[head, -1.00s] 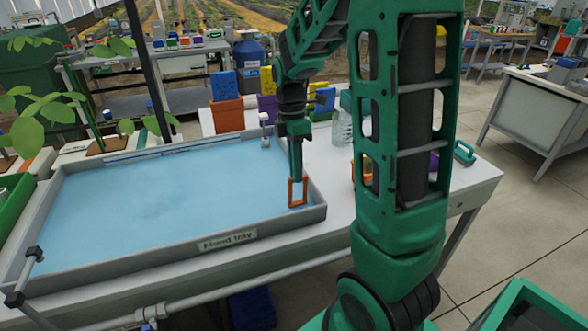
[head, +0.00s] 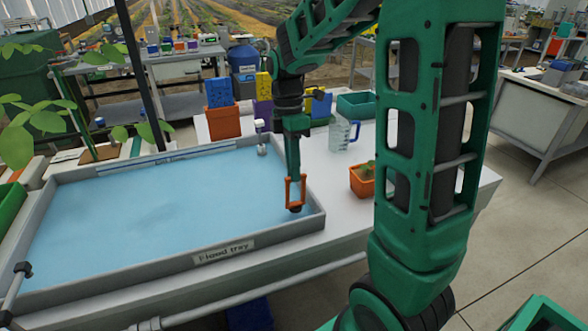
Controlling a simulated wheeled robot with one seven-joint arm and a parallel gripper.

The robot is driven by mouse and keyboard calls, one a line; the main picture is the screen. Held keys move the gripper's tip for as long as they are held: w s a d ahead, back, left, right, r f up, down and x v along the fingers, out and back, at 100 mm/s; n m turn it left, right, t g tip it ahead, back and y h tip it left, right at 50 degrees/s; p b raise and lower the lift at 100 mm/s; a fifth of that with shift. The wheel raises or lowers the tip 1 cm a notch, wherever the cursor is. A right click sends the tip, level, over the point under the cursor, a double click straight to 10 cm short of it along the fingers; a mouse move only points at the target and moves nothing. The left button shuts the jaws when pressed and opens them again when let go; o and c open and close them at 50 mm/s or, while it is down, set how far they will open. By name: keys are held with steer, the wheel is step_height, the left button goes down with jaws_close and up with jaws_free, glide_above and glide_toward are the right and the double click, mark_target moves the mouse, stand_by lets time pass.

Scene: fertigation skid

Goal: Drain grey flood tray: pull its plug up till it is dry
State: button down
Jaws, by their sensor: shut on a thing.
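The grey flood tray (head: 283,231) lies on the white bench and holds a sheet of blue water (head: 150,205). A label reading "Flood tray" is on its front wall. My gripper (head: 294,180) points down over the tray's right end and is shut on the orange handle of the plug (head: 295,194). The plug's dark lower part shows below the handle, at or just above the water. I cannot tell how far it is clear of the drain, and the drain hole is not visible.
A white float fitting (head: 261,140) stands at the tray's back right. A clear jug (head: 342,134) and an orange plant pot (head: 363,180) stand on the bench to the right. Colored bins (head: 222,122) are behind the tray. A leafy plant overhangs the left side.

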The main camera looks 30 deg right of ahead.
steer(key=c, duration=1.8)
jaws_free()
steer(key=shift+w+r, duration=0.1)
steer(key=shift+r, duration=0.05)
steer(key=v, duration=1)
steer(key=shift+r, duration=0.4)
steer(key=s+d+f+m, duration=0.1)
steer(key=s+f+m, duration=0.2)
steer(key=s+m, duration=0.4)
steer(key=s+d+f+m+t, duration=0.1)
steer(key=s+d+f+m, duration=0.1)
steer(key=s+m, duration=0.5)
steer(key=s+d+f+m+t, duration=0.1)
steer(key=s+f+m, duration=0.3)
steer(key=s+m, duration=0.4)
steer(key=shift+s+d+f, duration=0.15)
steer(key=shift+s+d, duration=0.15)
steer(key=shift+s, duration=0.45)
steer(key=shift+s+d+f, duration=0.15)
steer(key=shift+s+d, duration=0.2)
steer(key=shift+s, duration=0.4)
